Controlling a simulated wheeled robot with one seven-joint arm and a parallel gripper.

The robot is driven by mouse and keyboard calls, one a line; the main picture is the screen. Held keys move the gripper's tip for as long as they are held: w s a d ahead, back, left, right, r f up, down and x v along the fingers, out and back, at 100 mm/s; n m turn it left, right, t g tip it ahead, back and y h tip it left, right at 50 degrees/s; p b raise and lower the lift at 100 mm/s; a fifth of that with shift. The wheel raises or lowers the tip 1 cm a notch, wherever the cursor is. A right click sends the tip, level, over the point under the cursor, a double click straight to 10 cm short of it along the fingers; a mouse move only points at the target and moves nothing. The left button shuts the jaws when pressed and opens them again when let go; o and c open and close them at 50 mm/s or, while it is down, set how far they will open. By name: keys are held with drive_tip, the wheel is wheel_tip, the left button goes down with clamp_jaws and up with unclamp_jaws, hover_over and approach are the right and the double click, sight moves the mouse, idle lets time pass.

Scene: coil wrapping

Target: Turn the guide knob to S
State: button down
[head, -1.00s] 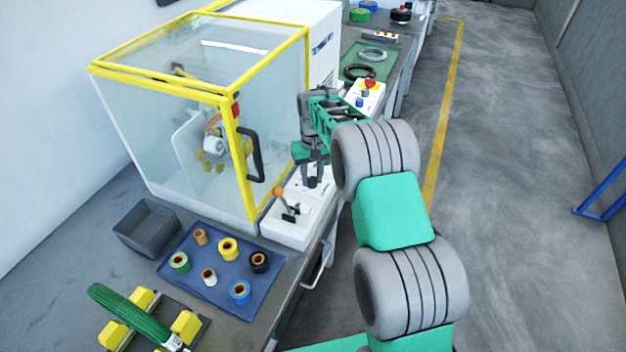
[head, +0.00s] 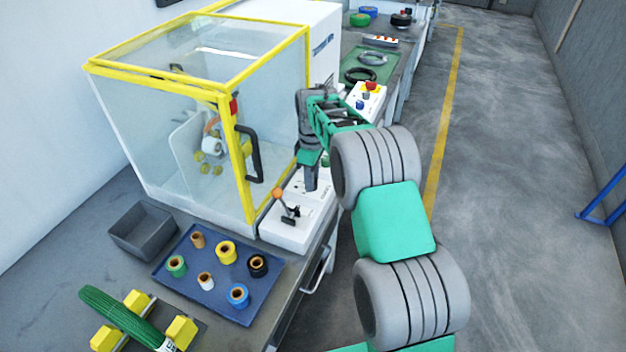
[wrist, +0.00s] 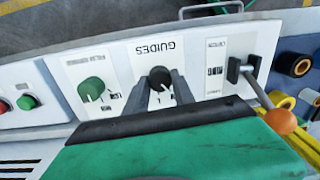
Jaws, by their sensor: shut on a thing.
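The black guide knob (wrist: 159,75) is on a white plate marked GUIDES (wrist: 143,58) in the wrist view. My gripper (wrist: 161,84) is shut on it, with one grey finger on each side. A small white mark shows on the knob, but the letters around it are too small to read. In the head view my gripper (head: 311,184) points down at the white control panel (head: 318,212) beside the machine, and hides the knob.
A green knob (wrist: 91,90) is on one side of the guide knob, an orange-tipped lever (wrist: 281,121) on the other. The yellow-framed glass enclosure (head: 236,150) stands close by my gripper. A blue tray (head: 205,298) holds several coloured rolls.

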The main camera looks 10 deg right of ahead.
drive_tip(key=n, duration=0.4)
drive_tip(key=shift+s+a+f+n, duration=0.1)
drive_tip(key=shift+s+n, duration=0.05)
drive_tip(key=shift+n, duration=2.05)
drive_tip(key=c, duration=1.3)
unclamp_jaws()
drive_tip(key=shift+s+a, duration=0.1)
drive_tip(key=shift+o, duration=1.2)
drive_tip(key=r, duration=0.8)
drive_tip(key=shift+w+b, duration=0.2)
drive_tip(key=shift+b, duration=0.2)
